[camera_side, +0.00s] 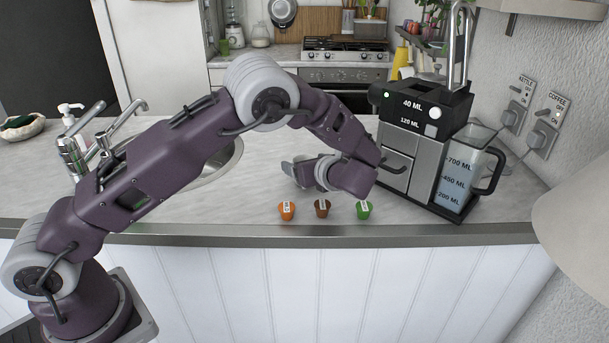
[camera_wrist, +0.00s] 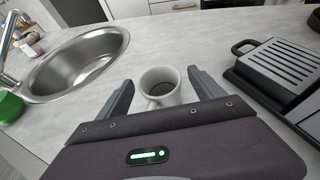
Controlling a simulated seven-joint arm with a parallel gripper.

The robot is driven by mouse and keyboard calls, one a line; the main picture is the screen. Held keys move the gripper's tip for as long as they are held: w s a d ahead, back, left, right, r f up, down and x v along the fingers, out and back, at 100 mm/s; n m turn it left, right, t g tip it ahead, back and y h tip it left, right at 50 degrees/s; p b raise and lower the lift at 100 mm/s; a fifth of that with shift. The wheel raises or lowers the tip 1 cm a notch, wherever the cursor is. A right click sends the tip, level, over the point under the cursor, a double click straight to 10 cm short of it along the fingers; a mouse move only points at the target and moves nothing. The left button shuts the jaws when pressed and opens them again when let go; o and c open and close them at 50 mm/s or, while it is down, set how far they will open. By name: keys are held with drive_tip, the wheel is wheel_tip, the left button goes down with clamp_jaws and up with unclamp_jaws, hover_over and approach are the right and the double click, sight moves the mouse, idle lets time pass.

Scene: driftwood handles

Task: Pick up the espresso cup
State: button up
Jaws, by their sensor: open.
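The espresso cup (camera_wrist: 160,88) is white and stands upright on the counter in the wrist view, with a dark inside. Its handle points toward my gripper. My gripper (camera_wrist: 160,76) is open, with one finger on each side of the cup and a visible gap to each. In the side view my gripper (camera_side: 289,168) is low over the counter, left of the coffee machine. I cannot make out the cup there; my gripper and wrist seem to hide it.
The coffee machine (camera_side: 410,140) and its water tank (camera_side: 458,180) stand on the right. Orange (camera_side: 287,211), brown (camera_side: 322,208) and green (camera_side: 363,210) capsules line the front edge. The sink (camera_wrist: 75,65) is on the left. Counter behind the cup is clear.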

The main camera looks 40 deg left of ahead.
drive_tip(key=shift+r, duration=0.1)
drive_tip(key=c, duration=1.5)
